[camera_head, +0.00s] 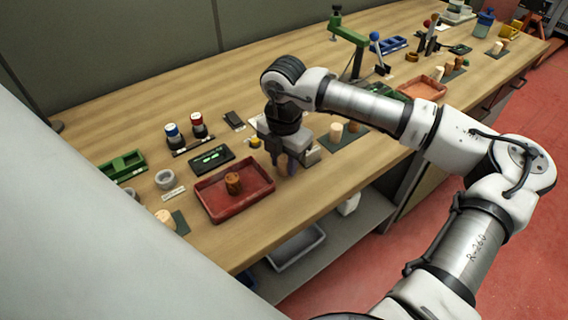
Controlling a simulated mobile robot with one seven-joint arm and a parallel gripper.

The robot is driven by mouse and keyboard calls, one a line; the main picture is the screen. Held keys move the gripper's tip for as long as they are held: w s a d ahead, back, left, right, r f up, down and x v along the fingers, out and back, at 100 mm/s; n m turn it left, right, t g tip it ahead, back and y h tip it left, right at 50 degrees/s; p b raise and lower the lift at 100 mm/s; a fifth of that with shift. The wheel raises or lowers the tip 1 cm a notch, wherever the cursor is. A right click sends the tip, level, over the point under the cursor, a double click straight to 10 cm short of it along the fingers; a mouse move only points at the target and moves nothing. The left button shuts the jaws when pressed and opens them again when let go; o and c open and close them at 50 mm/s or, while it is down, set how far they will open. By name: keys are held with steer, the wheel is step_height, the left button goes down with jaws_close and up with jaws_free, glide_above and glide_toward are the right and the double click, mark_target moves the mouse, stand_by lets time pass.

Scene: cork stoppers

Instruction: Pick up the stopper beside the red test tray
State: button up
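The red test tray (213,207) lies on the wooden bench, with a dark brown stopper (233,184) standing inside it. My gripper (288,168) points down just right of the tray, close to the bench top. A tan-brown stopper (283,165) shows at its fingertips, partly hidden by the gripper. I cannot tell whether the fingers are closed on it or only around it. Another pale stopper (164,216) stands left of the tray at a dark mat (181,223).
Pale stoppers (336,131) stand on a dark mat (346,140) right of my gripper. Behind the tray are a dark display device (211,158), red and blue capped bottles (197,123) and a green holder (122,166). A second reddish tray (422,89) lies farther right.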

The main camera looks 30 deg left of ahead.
steer(key=c, duration=0.5)
steer(key=shift+r, duration=0.15)
